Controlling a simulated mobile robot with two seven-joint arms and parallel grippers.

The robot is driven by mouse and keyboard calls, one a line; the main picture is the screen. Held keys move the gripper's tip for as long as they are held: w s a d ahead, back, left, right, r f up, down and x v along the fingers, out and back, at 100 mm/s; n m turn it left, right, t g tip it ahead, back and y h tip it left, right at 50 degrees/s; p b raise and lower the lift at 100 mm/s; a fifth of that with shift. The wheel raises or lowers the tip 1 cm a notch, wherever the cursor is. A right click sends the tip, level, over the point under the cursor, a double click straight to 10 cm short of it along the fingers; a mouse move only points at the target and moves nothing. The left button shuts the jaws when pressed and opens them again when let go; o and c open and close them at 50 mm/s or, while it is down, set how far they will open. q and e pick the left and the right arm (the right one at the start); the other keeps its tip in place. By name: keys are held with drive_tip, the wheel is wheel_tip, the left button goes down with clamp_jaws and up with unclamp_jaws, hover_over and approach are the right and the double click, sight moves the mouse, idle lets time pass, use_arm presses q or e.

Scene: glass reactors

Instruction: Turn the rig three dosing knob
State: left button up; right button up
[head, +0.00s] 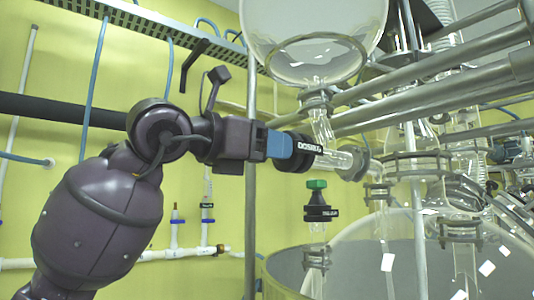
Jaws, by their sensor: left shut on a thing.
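The dosing knob (307,148) is a black collar with white lettering that reads like "DOSING". It lies sideways on a glass side arm, left of the clamped glass joints. My left gripper (285,146) reaches it from the left, level with it, and is shut on it. A blue block shows between the dark wrist and the collar; I cannot tell whether it is fingertip or knob cap. The gripper hides the knob's left end. My right gripper is not in view.
A green-capped valve with a black collar (318,211) stands just below the knob. A round glass vessel (315,40) hangs above. Metal rails (440,85) and a large glass reactor (350,260) crowd the right. A yellow wall with pipes is behind.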

use_arm(q)
drive_tip(key=shift+n, duration=1)
drive_tip(key=n, duration=0.4)
drive_tip(key=shift+n, duration=2.2)
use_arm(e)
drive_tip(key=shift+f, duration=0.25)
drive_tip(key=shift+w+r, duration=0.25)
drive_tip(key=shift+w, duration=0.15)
use_arm(q)
drive_tip(key=o, duration=0.9)
drive_tip(key=shift+a, duration=0.1)
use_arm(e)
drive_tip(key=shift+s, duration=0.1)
